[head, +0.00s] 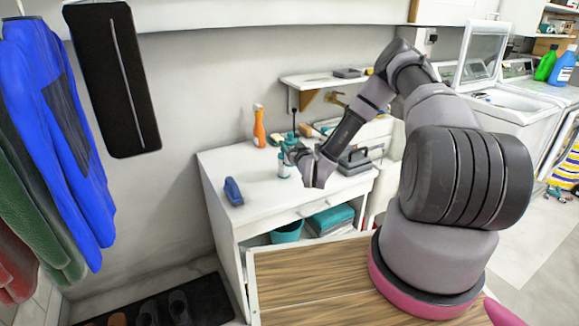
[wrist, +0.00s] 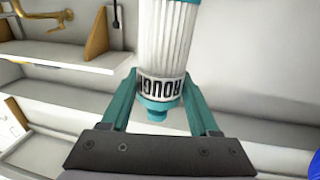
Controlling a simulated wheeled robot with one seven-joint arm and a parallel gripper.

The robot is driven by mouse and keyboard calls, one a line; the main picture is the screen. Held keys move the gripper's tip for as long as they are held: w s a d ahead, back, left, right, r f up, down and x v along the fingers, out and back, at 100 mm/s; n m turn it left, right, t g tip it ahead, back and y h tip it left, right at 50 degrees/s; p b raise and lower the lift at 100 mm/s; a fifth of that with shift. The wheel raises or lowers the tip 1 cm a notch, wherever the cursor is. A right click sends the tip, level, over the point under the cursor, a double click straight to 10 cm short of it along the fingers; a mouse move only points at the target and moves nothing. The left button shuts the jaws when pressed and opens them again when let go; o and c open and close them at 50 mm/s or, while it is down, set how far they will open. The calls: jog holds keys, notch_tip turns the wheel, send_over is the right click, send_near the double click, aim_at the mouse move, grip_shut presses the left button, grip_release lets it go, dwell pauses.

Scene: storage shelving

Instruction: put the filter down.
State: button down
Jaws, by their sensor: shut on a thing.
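The filter (wrist: 168,45) is a white ribbed cylinder with dark lettering on a pale band and a teal end. In the wrist view it sits between the two teal fingers of my gripper (wrist: 158,95), which is shut on it. The lettering appears upside down and the filter's far end is cut off by the frame. In the head view my gripper (head: 291,149) is over the white worktop (head: 245,160), with the small white-and-teal filter (head: 284,168) at its fingers. I cannot tell whether the filter touches the worktop.
An orange spray bottle (head: 259,127) stands at the back of the worktop. A blue object (head: 233,191) lies near its left front edge, and a grey toolbox-like item (head: 355,161) is at the right. A small wall shelf (head: 320,81) hangs above. The worktop's left part is mostly clear.

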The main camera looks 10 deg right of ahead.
notch_tip(320, 180, down, 9)
jog(key=shift+r, duration=0.15)
dwell(0.4)
jog(key=shift+c, duration=0.7)
grip_release()
